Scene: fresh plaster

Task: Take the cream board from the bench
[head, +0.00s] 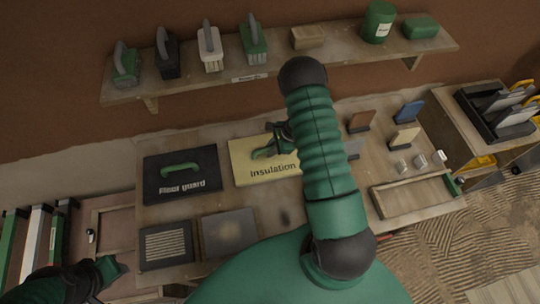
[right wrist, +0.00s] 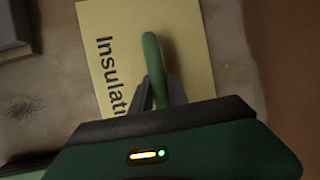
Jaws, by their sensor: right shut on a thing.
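The cream board (head: 245,150), marked "Insulation", lies flat at the back of the bench (head: 290,212), with a green handle on top. I cannot tell whether it is slightly raised. My right gripper (head: 279,140) is shut on the handle; my arm hides the board's right part. In the right wrist view the handle (right wrist: 153,58) stands between the fingers (right wrist: 157,92), with the cream board (right wrist: 110,25) beneath. My left gripper (head: 108,268) is at the lower left, away from the board; its fingers are too dark to read.
A black "Floor guard" board (head: 182,186) with a green handle lies just left of the cream board. Small upright blocks and a shallow wooden tray (head: 410,196) are at right. A shelf (head: 280,62) with several tools and containers hangs above the bench.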

